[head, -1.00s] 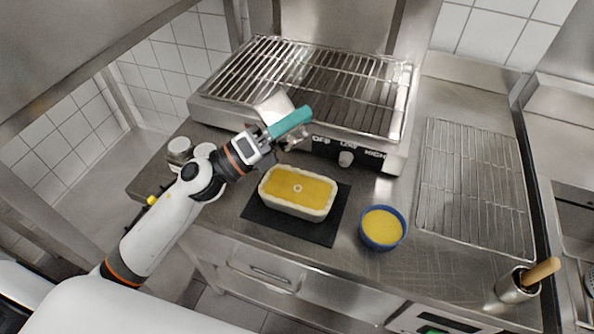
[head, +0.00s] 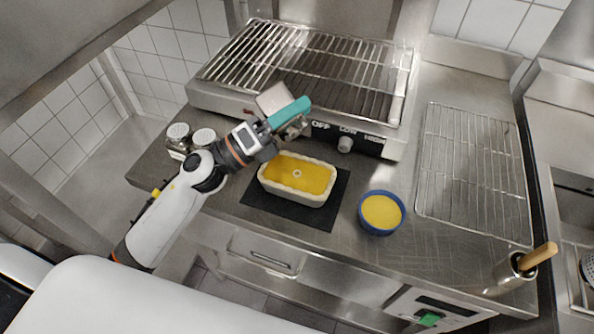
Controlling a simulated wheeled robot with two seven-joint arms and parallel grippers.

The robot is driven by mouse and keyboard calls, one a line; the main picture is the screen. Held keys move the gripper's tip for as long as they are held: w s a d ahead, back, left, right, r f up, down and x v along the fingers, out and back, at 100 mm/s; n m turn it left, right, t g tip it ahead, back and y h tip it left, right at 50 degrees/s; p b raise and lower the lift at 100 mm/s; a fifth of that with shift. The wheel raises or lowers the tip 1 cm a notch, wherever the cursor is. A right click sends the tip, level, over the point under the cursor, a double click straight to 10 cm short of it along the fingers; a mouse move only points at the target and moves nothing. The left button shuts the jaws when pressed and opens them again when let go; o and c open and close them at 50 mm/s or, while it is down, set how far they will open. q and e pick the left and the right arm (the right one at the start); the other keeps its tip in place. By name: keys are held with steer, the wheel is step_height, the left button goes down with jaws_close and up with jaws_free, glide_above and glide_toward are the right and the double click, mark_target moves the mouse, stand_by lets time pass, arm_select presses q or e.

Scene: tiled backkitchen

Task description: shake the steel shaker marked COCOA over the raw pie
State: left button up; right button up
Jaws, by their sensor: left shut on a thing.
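The raw pie (head: 322,192) is a pale oblong pastry case with yellow filling and a small ring in its middle. It sits on a black mat (head: 325,215) on the steel counter. My left gripper (head: 291,124) is just above the pie's far edge, close to the grill front. It is shut on a small steel thing, apparently the shaker, mostly hidden by the gripper and its teal part. The COCOA marking cannot be read. Two steel-lidded shakers (head: 178,131) (head: 204,136) stand at the counter's left end. My right gripper is out of view.
A grill (head: 385,148) with knob and wire racks stands behind the pie. A blue bowl (head: 366,222) of yellow liquid is to the pie's right. A wire rack (head: 475,170) lies further right, and a steel pot (head: 510,270) with a wooden handle stands at the front right.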

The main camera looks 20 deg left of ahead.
arm_select(q)
step_height(320, 180, up, 4)
steer(key=n+t+y+p, duration=0.1)
steer(key=n+y+p, duration=0.1)
steer(key=n, duration=0.2)
steer(key=n+t+y+p, duration=0.2)
steer(key=n, duration=0.3)
steer(key=n+t+y+p, duration=0.2)
steer(key=n+p, duration=0.1)
steer(key=n, duration=0.1)
steer(key=shift+s+d+r+n, duration=0.15)
steer(key=shift+r+n, duration=0.1)
steer(key=shift+n, duration=0.15)
steer(key=shift+f+n+y+p, duration=0.15)
steer(key=shift+n+y+p, duration=0.2)
steer(key=shift+n+y, duration=0.35)
step_height(320, 180, up, 3)
steer(key=n+y+p, duration=0.2)
steer(key=n+p, duration=0.2)
steer(key=n+y+p, duration=0.2)
steer(key=n+p, duration=0.3)
steer(key=n+g+y+p, duration=0.1)
steer(key=n+p, duration=0.3)
steer(key=shift+n+y+p, duration=0.3)
steer(key=shift+n+y, duration=0.1)
steer(key=shift+n, duration=0.5)
steer(key=shift+f+n+g+y, duration=0.1)
steer(key=shift+n+g+y, duration=0.2)
steer(key=shift+n+g, duration=0.1)
